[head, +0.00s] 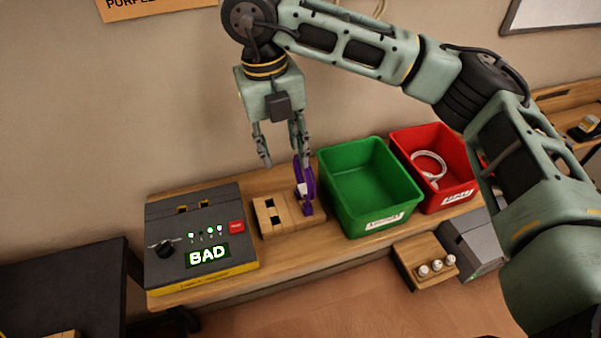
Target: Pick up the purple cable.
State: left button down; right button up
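The purple cable (309,190) stands in a wooden block holder (275,218) on the bench, with a white part showing on it. My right gripper (285,162) hangs above the holder, pointing down with its two fingers spread apart. Its right finger overlaps the top of the cable in the head view; I cannot tell whether they touch. The space between the fingers looks empty. My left gripper is not in view.
A tester box (165,222) reading "BAD" stands left of the holder. A green bin (384,215) is close on the right. Beyond it is a red bin (455,185) holding a white cable (430,165). A wooden box with white knobs (412,252) sits lower right.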

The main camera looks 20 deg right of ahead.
jog(key=shift+m+h, duration=0.3)
jog(key=shift+h, duration=0.2)
jog(key=d+f+p, duration=0.2)
jog(key=d+f, duration=0.1)
jog(key=d+f+p, duration=0.1)
jog(key=f, duration=0.1)
jog(key=shift+w+d, duration=0.2)
jog(key=shift+w, duration=0.1)
jog(key=shift+f, duration=0.5)
grip_shut()
